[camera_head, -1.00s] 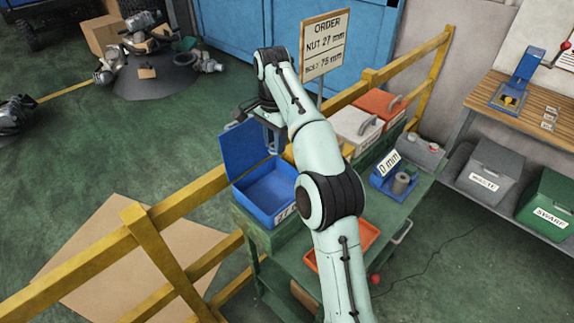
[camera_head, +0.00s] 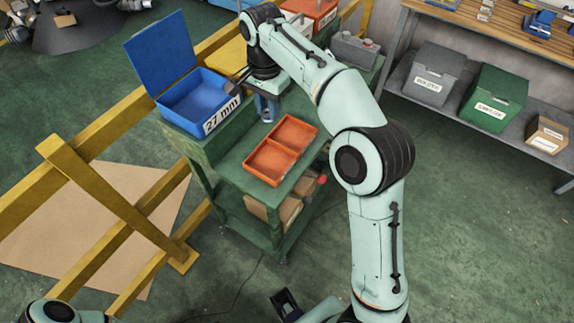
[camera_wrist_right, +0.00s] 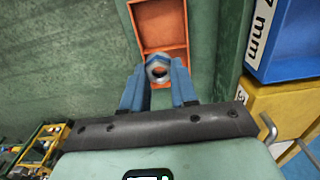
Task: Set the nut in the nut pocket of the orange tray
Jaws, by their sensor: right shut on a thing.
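The orange tray (camera_head: 272,146) lies on the green cart, with a divider between two compartments that look empty. No label shows which is the nut pocket. My right gripper (camera_head: 268,108) is above the cart between the blue bin and the tray. In the right wrist view my right gripper (camera_wrist_right: 159,82) is shut on a grey metal nut (camera_wrist_right: 157,67), held at the fingertips with its hole visible. Behind it the tray (camera_wrist_right: 140,28) shows, the nut overlapping one compartment in the picture. A dark part at the bottom of the head view may be my left gripper; its jaws are unclear.
The blue bin (camera_head: 192,100), marked 27 mm, stands with its lid open left of the gripper. A yellow railing (camera_head: 110,205) runs along the cart's left side. The green cart top (camera_head: 232,160) is bare around the tray. A grey bin (camera_head: 432,75) stands at right.

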